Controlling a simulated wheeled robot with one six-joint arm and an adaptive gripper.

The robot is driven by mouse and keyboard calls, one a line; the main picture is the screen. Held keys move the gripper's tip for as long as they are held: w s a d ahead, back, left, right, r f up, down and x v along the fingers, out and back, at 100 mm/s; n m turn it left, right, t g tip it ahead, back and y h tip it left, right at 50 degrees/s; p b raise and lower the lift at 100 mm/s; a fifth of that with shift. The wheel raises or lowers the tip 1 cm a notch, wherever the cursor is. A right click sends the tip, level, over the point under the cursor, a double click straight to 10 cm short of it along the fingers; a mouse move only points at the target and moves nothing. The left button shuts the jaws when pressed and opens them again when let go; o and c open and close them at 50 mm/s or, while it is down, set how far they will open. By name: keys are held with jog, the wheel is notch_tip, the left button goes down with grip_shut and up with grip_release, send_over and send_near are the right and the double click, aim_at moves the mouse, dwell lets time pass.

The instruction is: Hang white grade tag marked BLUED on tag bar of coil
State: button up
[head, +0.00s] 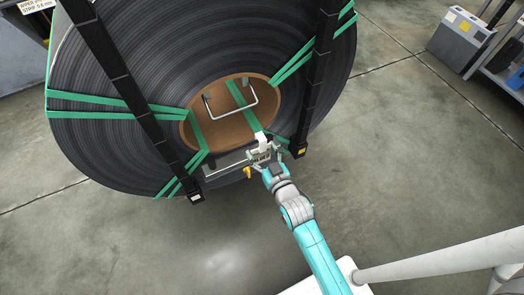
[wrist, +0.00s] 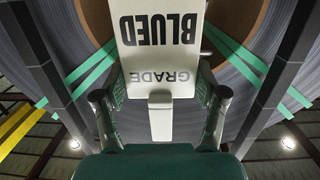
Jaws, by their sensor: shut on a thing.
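The white tag (wrist: 158,40) fills the top middle of the wrist view, with BLUED and GRADE in dark letters upside down. My gripper (wrist: 160,112) is shut on the tag's narrow white lower tab. In the head view the tag (head: 263,141) shows small and pale above my gripper (head: 262,156), in front of the coil's lower part. A bent metal bar (head: 233,117), which looks like the tag bar, stands out from the coil's brown centre (head: 222,128). The tag is below and right of it in the picture, apart from it. The tag's upper end is cut off in the wrist view.
The big dark steel coil (head: 120,140) carries green straps and stands behind two black uprights (head: 125,85). A grey horizontal bar (head: 226,165) lies just left of my gripper. A grey cabinet (head: 461,38) and shelf stand at the right.

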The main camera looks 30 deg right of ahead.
jog(key=w+f, duration=0.1)
jog(key=w, duration=1.4)
jog(key=shift+w, duration=0.35)
dwell(1.0)
jog(key=shift+a, duration=0.1)
jog(key=shift+r, duration=0.5)
jog(key=shift+f, duration=0.25)
jog(key=shift+f, duration=0.85)
jog(key=shift+f, duration=0.55)
dwell(0.3)
